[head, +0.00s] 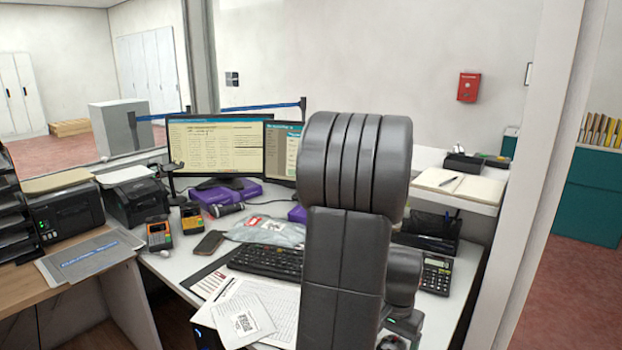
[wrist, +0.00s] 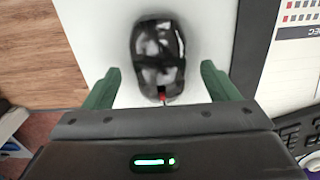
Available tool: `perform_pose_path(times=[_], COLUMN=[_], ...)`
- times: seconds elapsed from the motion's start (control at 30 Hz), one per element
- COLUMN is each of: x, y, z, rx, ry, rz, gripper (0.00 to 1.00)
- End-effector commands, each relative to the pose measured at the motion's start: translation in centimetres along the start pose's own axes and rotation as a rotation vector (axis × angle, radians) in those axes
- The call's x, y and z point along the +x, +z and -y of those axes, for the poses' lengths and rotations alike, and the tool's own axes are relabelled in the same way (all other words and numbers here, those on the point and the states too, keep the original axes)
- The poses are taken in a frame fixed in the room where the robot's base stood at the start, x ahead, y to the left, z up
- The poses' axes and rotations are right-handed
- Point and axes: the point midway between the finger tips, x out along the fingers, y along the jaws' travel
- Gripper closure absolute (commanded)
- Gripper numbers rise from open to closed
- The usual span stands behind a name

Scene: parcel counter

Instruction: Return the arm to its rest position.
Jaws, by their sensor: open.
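My arm (head: 345,250) stands raised in front of the desk in the head view and covers part of the right-hand screen and keyboard. My gripper (wrist: 160,72) shows in the wrist view, with its two green fingers spread apart and nothing held between them. A glossy black computer mouse (wrist: 158,50) lies on the white desk (wrist: 212,25) beyond and between the fingertips, with clear gaps to both. The gripper's fingers cannot be made out in the head view.
The desk holds a keyboard (head: 266,262), papers (head: 243,322), a clear plastic bag (head: 268,231), a phone (head: 208,243) and card terminals (head: 160,236). Two monitors (head: 215,147) stand behind. A calculator (head: 436,274) is right of my arm. A white post (head: 535,180) rises farther right.

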Motion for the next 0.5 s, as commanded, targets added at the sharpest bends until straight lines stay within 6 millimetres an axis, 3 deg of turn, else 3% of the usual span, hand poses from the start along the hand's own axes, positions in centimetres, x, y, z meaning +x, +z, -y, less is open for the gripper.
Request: perform_pose_path(times=[0.13, 0.5], x=[1.84, 1.65], y=[0.06, -0.81], z=[-0.02, -0.4], rx=[0.0, 0.0], ry=[0.001, 0.0], rz=[0.002, 0.0], gripper=[0.19, 0.19])
